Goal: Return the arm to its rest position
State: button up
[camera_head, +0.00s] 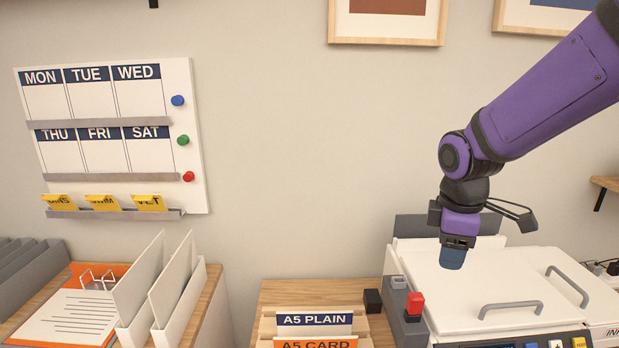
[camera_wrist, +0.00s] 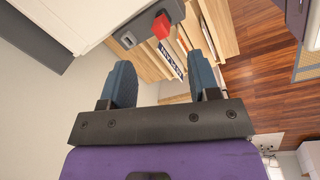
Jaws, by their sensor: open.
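My gripper (camera_head: 453,257) hangs from my purple arm at the right of the head view, pointing down over the white machine (camera_head: 475,285). In the wrist view my gripper (camera_wrist: 162,85) shows two blue-grey fingers spread apart with nothing between them. The machine has a pale lid with grey handles and a red switch (camera_head: 415,303) on its left edge. The red switch also shows in the wrist view (camera_wrist: 161,26), beyond the fingers. Whether the fingertips are clear of the lid is hard to tell from the head view, but no contact shows.
A weekly board (camera_head: 110,135) hangs on the wall at left. A wooden holder labelled A5 PLAIN (camera_head: 314,320) stands left of the machine, with a small black box (camera_head: 373,301) beside it. The wall area between is clear.

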jog(key=s+d+r+m+t, duration=0.2)
jog(key=s+r+m, duration=0.3)
jog(key=s, duration=0.3)
jog(key=s+d+r+m+t, duration=0.2)
jog(key=s+r+m, duration=0.4)
jog(key=s+m, duration=0.2)
jog(key=shift+s+d+r+y, duration=0.25)
jog(key=shift+s+y, duration=0.15)
jog(key=shift+s, duration=0.1)
